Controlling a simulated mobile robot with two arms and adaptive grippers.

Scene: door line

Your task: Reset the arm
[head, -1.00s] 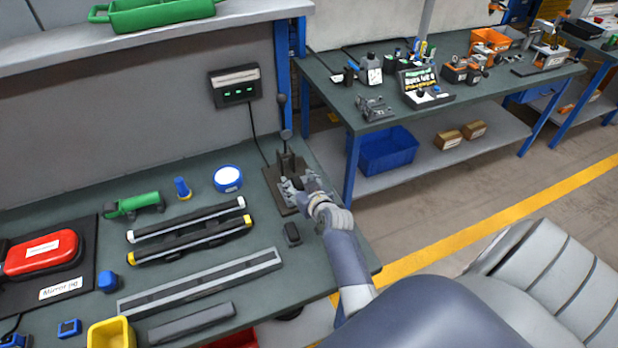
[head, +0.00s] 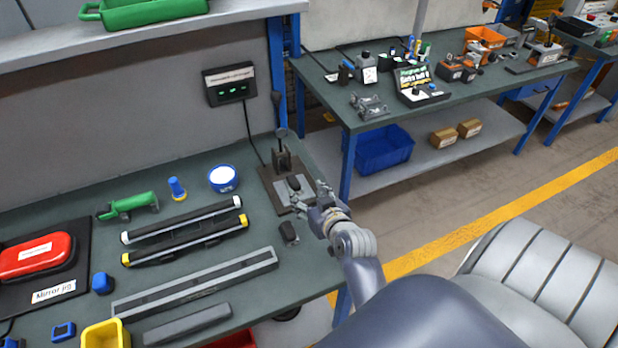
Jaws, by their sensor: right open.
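My right gripper (head: 312,203) is open at the right edge of the near bench, pointing to the upper left. It is just right of the lever press (head: 282,160), a dark device on a brown base plate with an upright lever. A small dark part (head: 294,183) sits on a grey plate on the press base, and the gripper appears empty and apart from it. My right arm reaches in from the lower right. My left gripper is out of view.
A small black part (head: 289,232) lies close below the gripper. Two black bars (head: 185,223), a long grey rail (head: 195,284) and a red mirror in its jig (head: 36,255) lie on the near bench (head: 240,230). A second bench (head: 450,105) stands behind; floor is free at right.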

